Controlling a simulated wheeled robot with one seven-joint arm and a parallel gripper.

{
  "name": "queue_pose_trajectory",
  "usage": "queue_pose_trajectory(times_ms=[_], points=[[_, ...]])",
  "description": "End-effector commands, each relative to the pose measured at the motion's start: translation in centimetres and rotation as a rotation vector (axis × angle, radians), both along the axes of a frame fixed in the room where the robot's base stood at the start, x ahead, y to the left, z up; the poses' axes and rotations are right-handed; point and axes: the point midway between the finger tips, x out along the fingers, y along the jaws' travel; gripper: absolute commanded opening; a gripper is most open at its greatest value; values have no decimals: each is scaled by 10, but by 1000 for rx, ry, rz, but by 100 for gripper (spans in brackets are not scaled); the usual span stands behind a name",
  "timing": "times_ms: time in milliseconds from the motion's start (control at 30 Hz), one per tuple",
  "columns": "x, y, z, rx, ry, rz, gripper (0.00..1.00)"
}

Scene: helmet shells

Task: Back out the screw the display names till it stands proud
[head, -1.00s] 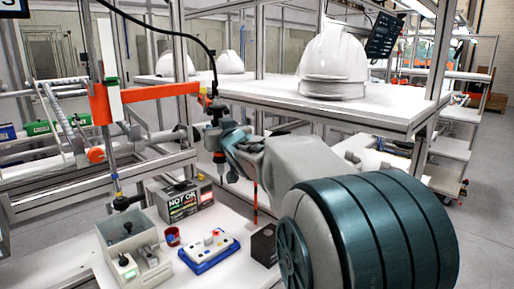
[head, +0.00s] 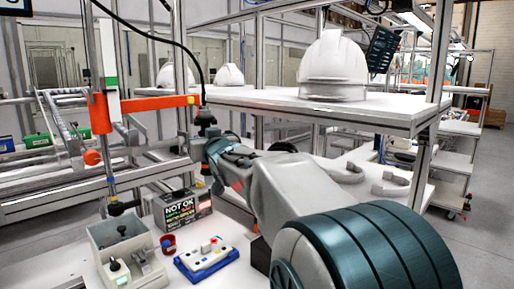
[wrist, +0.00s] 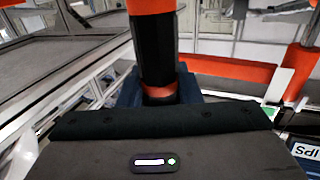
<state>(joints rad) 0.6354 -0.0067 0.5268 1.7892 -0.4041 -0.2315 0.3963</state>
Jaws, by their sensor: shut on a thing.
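My gripper (head: 207,150) is shut on a dark power screwdriver, whose black body with orange bands stands upright in the wrist view (wrist: 156,55). Its black top (head: 205,118) hangs from a black cable in the head view. Its bit is not clear behind my arm. The display (head: 183,209) reads "NOT OK" in white, with smaller green and yellowish lines that I cannot read. A white block on a blue base (head: 207,259) sits on the table in front of the display, below and apart from my gripper. Small parts show on its top; single screws are too small to tell.
A grey compartment box (head: 105,246) with dark-handled items is further left. An orange arm (head: 150,104) crosses behind. A white shelf (head: 390,113) with a white helmet shell (head: 334,65) stands behind my arm.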

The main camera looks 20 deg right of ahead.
Motion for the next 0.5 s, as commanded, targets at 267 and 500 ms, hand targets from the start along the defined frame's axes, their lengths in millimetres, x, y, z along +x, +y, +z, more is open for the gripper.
queue_pose_trajectory(times_ms=[267,500], points=[[0,-1,-38,2,2,0,0],[-1,-3,-66,1,3,1,0]])
